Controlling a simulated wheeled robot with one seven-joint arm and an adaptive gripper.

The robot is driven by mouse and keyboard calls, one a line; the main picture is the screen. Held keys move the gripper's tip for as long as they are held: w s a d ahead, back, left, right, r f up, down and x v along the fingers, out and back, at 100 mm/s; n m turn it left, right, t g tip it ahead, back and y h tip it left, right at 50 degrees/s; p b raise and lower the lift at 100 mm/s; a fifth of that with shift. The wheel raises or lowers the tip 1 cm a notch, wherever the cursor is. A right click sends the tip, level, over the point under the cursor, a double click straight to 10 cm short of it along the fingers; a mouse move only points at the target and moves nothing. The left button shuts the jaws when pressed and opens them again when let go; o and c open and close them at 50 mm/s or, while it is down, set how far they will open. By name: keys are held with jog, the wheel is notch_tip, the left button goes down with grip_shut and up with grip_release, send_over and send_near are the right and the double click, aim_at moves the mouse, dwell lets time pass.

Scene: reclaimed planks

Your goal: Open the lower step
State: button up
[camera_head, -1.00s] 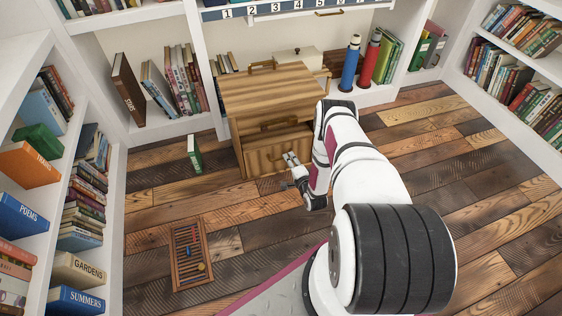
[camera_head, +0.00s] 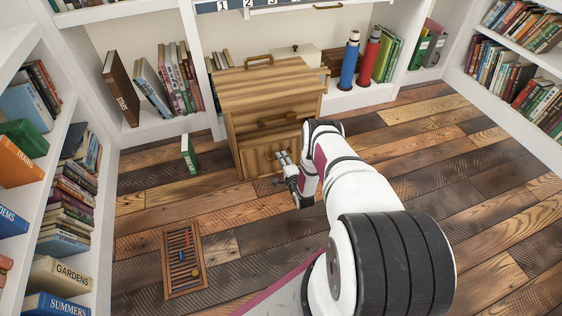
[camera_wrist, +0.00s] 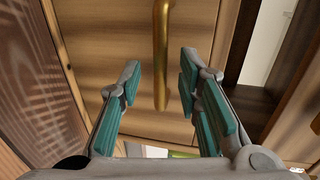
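The wooden step cabinet (camera_head: 268,92) stands against the shelves, with an upper front (camera_head: 250,126) that carries a handle (camera_head: 278,120). The lower step's front (camera_head: 252,162) is below it, partly hidden by my gripper and arm. My gripper (camera_head: 279,170) is low, just in front of the lower front. In the wrist view my gripper (camera_wrist: 160,80) is open, its teal-padded fingers apart. A brass bar handle (camera_wrist: 161,50) on a wooden front lies between the fingers in the picture, with visible space on both sides. I cannot tell how deep the handle is between them.
A wooden abacus-like frame (camera_head: 183,260) lies on the planks at lower left. Blue (camera_head: 349,62) and red (camera_head: 369,58) cylinders stand on the shelf behind. The floor at right is clear; bookshelves flank both sides.

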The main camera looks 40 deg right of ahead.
jog(key=shift+b+x, duration=0.4)
jog(key=shift+x, duration=0.85)
jog(key=shift+c, duration=0.6)
grip_shut()
jog(key=shift+s, duration=0.15)
